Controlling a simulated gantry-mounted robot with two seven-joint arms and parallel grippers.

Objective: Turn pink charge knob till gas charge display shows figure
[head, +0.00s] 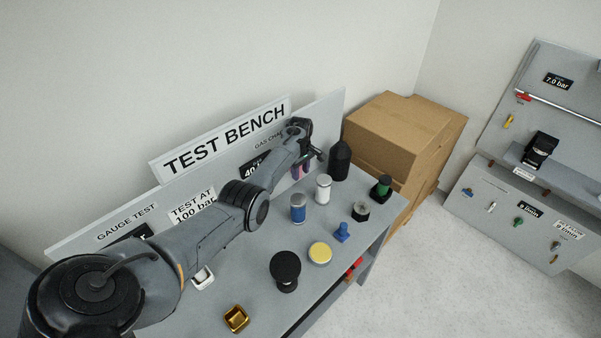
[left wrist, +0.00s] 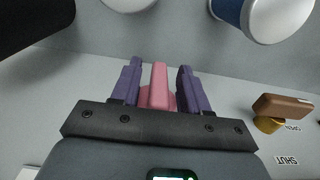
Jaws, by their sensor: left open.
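The pink charge knob (left wrist: 158,86) shows in the left wrist view as an upright bar on a round pink base. My left gripper (left wrist: 157,72) has its two purple fingers on either side of the bar, with small gaps visible. In the head view my left gripper (head: 302,168) is at the right part of the test bench panel, under the gas charge label, and mostly covers the knob. The gas charge display (head: 252,168) is partly hidden by my left arm; its figure starts with "40". My right gripper is not in view.
A brown lever (left wrist: 283,107) is right of the knob. Cardboard boxes (head: 400,135) stand beyond the bench.

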